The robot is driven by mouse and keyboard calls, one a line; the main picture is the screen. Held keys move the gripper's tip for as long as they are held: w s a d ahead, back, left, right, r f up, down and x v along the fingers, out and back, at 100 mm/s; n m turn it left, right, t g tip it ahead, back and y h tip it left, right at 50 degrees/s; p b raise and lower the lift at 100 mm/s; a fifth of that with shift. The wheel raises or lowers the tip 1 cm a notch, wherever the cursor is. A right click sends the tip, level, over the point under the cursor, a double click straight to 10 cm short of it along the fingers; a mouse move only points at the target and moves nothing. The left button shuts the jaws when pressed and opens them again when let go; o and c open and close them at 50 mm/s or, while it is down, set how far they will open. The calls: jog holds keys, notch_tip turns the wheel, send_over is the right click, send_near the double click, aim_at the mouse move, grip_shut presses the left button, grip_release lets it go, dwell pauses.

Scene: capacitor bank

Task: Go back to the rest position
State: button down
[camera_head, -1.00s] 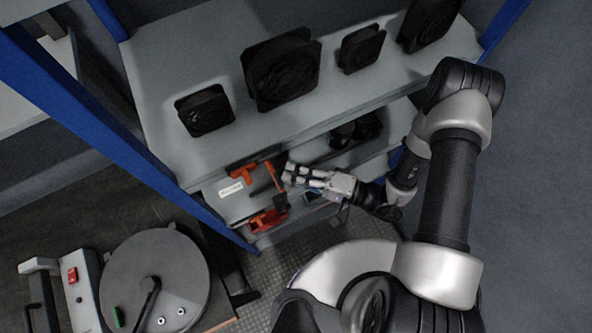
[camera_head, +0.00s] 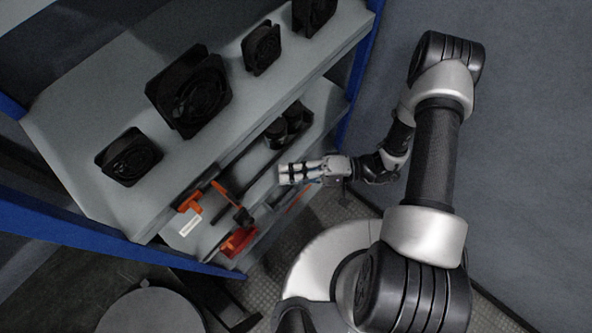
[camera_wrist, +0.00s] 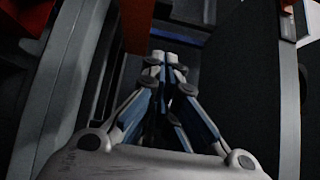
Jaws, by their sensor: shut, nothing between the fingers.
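My gripper (camera_head: 282,174) is in front of the lower shelves of the rack in the head view, its fingers pointing left toward the shelf edge. In the wrist view my gripper (camera_wrist: 167,62) shows its fingertips together, with nothing between them. My arm reaches from the right side of the head view down and across to it. I cannot tell the exact gap between the fingers and the shelf.
A shelf rack (camera_head: 75,120) has several black fans on top, including a large fan (camera_head: 188,92). A round grey drum (camera_head: 150,312) stands lower left. Floor at right is clear.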

jog(key=shift+d, duration=0.8)
jog(key=s+d+r+t+h, duration=0.2)
jog(key=d+r+h, duration=0.2)
jog(key=r, duration=0.6)
jog(key=s+d+r+t+h, duration=0.2)
jog(key=d+r+h, duration=0.3)
jog(key=r+h, duration=0.3)
jog(key=s+d+r+m+t+h, duration=0.1)
jog(key=d+r+h, duration=0.4)
jog(key=r, duration=0.7)
jog(key=shift+s+d+r+t+h, duration=0.25)
jog(key=shift+s+t+h, duration=0.3)
jog(key=shift+s, duration=0.5)
